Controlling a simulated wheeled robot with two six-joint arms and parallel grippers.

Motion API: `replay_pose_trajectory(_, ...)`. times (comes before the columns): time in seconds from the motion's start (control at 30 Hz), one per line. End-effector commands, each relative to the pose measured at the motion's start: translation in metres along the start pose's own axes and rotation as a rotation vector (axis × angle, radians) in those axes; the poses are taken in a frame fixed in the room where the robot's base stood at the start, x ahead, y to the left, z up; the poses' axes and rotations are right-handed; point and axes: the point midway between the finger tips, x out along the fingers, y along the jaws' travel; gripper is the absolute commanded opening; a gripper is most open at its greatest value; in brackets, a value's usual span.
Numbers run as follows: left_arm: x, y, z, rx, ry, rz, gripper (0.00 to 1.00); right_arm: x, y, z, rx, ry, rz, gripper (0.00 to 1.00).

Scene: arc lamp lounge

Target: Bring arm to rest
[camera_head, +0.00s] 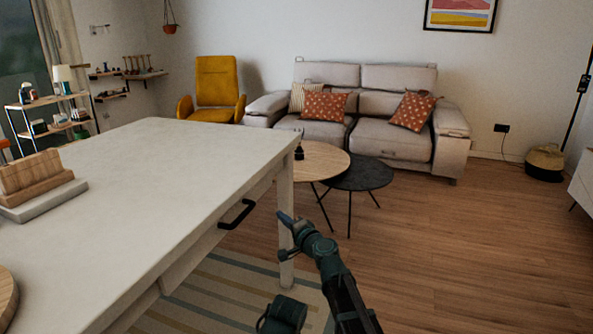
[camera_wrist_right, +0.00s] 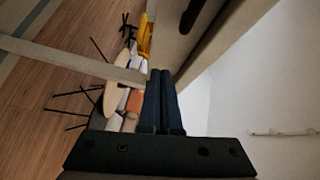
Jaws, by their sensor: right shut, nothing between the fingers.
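My right arm comes up from the bottom of the head view. Its gripper (camera_head: 285,218) is in front of the white table's near right leg, just right of the drawer handle, and looks clear of both. In the right wrist view the two dark fingers (camera_wrist_right: 165,100) lie side by side, shut, with nothing between them. My left gripper does not show in either view.
The white table (camera_head: 180,150) with a dark drawer handle (camera_head: 237,214) fills the left. A wooden block holder (camera_head: 35,178) stands on it. Two round coffee tables (camera_head: 358,176), a grey sofa (camera_head: 390,135) and a yellow armchair (camera_head: 216,85) stand beyond. The wooden floor at right is free.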

Motion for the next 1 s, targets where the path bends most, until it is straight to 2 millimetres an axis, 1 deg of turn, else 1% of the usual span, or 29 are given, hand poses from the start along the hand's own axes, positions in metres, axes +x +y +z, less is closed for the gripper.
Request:
replay_pose_trajectory(0.03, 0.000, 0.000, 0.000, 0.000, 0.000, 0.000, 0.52, -0.022, 0.012, 0.010, -0.085, -0.059, 0.043, 0.00)
replay_pose_trajectory(0.07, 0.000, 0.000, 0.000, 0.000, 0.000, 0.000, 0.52, -0.033, 0.022, 0.017, -0.142, -0.103, 0.078, 0.00)
replay_pose_trajectory(0.1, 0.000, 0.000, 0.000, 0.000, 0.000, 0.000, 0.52, -0.049, 0.037, 0.025, -0.217, -0.163, 0.132, 0.00)
replay_pose_trajectory(0.17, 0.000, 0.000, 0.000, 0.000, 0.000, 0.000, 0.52, -0.075, 0.064, 0.035, -0.321, -0.254, 0.226, 0.00)
replay_pose_trajectory(0.2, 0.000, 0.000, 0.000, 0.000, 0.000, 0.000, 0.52, -0.095, 0.083, 0.040, -0.385, -0.313, 0.297, 0.00)
replay_pose_trajectory(0.23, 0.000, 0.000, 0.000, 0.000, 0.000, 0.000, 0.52, -0.111, 0.098, 0.043, -0.429, -0.357, 0.353, 0.00)
replay_pose_trajectory(0.27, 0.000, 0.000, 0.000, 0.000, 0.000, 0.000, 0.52, -0.127, 0.112, 0.044, -0.469, -0.398, 0.413, 0.00)
replay_pose_trajectory(0.3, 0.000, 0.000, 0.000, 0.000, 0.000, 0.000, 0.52, -0.149, 0.131, 0.045, -0.515, -0.450, 0.490, 0.00)
replay_pose_trajectory(0.37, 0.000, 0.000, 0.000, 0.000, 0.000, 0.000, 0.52, -0.181, 0.155, 0.043, -0.568, -0.516, 0.603, 0.00)
replay_pose_trajectory(0.4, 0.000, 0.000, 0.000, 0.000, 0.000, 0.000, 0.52, -0.201, 0.168, 0.042, -0.594, -0.554, 0.671, 0.00)
replay_pose_trajectory(0.47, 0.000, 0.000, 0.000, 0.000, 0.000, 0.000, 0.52, -0.227, 0.184, 0.038, -0.623, -0.599, 0.762, 0.00)
replay_pose_trajectory(0.5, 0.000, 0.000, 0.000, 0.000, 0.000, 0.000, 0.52, -0.243, 0.192, 0.035, -0.637, -0.625, 0.818, 0.00)
replay_pose_trajectory(0.57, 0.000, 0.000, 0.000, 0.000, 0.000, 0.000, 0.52, -0.265, 0.203, 0.032, -0.653, -0.658, 0.892, 0.00)
replay_pose_trajectory(0.6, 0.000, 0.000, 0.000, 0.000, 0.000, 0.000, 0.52, -0.279, 0.208, 0.029, -0.660, -0.677, 0.938, 0.00)
replay_pose_trajectory(0.7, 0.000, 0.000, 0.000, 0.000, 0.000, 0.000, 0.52, -0.312, 0.220, 0.023, -0.671, -0.718, 1.046, 0.00)
replay_pose_trajectory(0.9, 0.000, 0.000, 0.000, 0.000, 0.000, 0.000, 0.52, -0.372, 0.233, 0.013, -0.674, -0.780, 1.242, 0.00)
replay_pose_trajectory(0.93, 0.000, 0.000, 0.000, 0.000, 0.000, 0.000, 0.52, -0.378, 0.234, 0.013, -0.677, -0.790, 1.264, 0.00)
replay_pose_trajectory(1.0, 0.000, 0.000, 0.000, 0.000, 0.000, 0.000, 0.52, -0.369, 0.230, 0.029, -0.710, -0.828, 1.253, 0.00)
